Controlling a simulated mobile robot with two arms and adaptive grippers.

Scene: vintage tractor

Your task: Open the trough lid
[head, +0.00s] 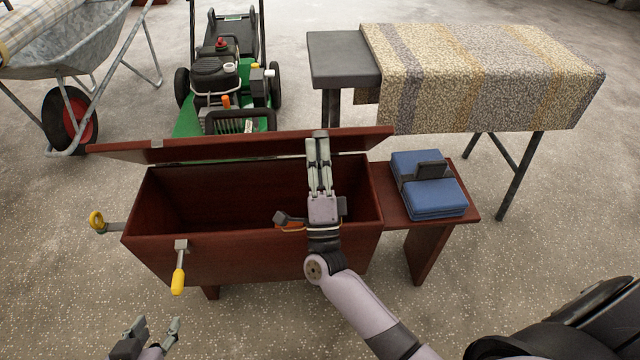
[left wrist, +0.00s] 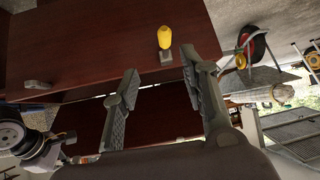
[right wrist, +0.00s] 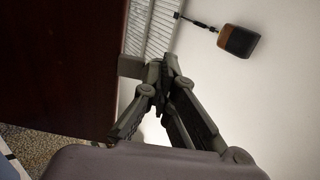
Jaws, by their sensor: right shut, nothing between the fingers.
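The trough (head: 250,254) is a dark red wooden box, and I see into its inside. Its lid (head: 225,146) stands raised along the back edge, tilted up. My right gripper (head: 318,140) reaches across the trough with shut fingers, its tips at the lid's upper edge; I cannot tell if they touch. In the right wrist view the shut fingertips (right wrist: 163,72) are beside a dark red panel. My left gripper (head: 155,326) is low in front of the trough, open and empty. Its spread fingers also show in the left wrist view (left wrist: 158,65).
A yellow-handled lever (head: 179,270) hangs on the trough's front, and a yellow ring (head: 97,220) sticks out left. An orange and dark item (head: 289,222) shows inside. Right is a ledge with a blue bundle (head: 428,184). Behind stand a green mower (head: 225,75) and a wheelbarrow (head: 70,55).

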